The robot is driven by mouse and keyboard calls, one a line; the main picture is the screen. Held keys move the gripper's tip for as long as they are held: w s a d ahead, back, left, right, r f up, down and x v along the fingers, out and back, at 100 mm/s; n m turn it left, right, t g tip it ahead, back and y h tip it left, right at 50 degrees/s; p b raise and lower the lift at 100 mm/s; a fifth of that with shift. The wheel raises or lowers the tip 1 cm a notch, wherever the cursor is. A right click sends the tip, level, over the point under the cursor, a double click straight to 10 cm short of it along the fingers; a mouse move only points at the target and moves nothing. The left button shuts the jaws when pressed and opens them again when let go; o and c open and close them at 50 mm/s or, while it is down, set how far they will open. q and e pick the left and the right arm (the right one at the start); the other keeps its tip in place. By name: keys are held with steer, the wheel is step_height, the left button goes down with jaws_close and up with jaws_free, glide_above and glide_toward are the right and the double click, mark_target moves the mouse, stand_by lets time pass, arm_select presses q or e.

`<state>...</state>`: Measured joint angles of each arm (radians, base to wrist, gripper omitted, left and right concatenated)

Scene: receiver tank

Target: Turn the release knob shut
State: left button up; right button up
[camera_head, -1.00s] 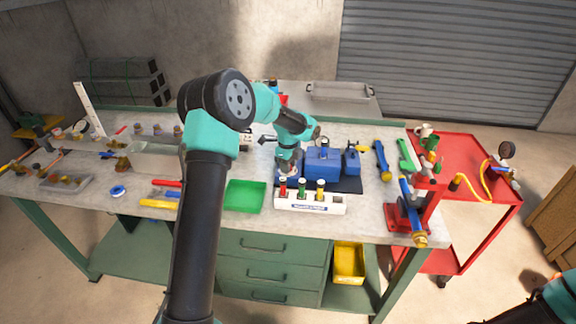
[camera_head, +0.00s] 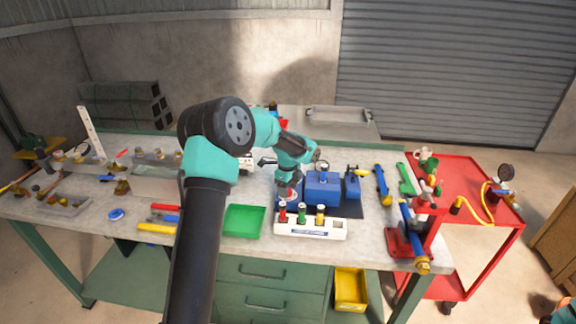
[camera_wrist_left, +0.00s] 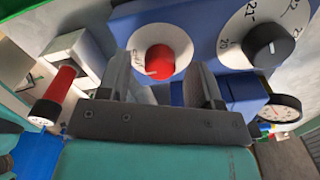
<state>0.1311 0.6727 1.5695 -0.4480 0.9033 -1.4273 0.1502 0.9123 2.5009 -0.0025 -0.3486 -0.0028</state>
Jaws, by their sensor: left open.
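The red knob (camera_wrist_left: 159,62), the likely release knob, sits on a white round plate (camera_wrist_left: 183,51) on the front of a blue unit (camera_wrist_left: 206,15). In the head view the blue unit (camera_head: 323,188) stands on a dark mat on the bench. In the left wrist view the open fingers of my left gripper (camera_wrist_left: 160,85) stand to either side of the red knob. I cannot tell whether they touch it. My right gripper is out of view.
A black knob (camera_wrist_left: 270,45) on a numbered dial and a gauge (camera_wrist_left: 280,110) are right of the red knob. A white rack (camera_head: 310,228) with coloured-handled pieces stands close in front of the gripper. A green tray (camera_head: 244,221) lies to its left.

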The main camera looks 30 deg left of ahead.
arm_select(q)
step_height(320, 180, up, 17)
steer(key=shift+f, duration=0.2)
stand_by(0.6)
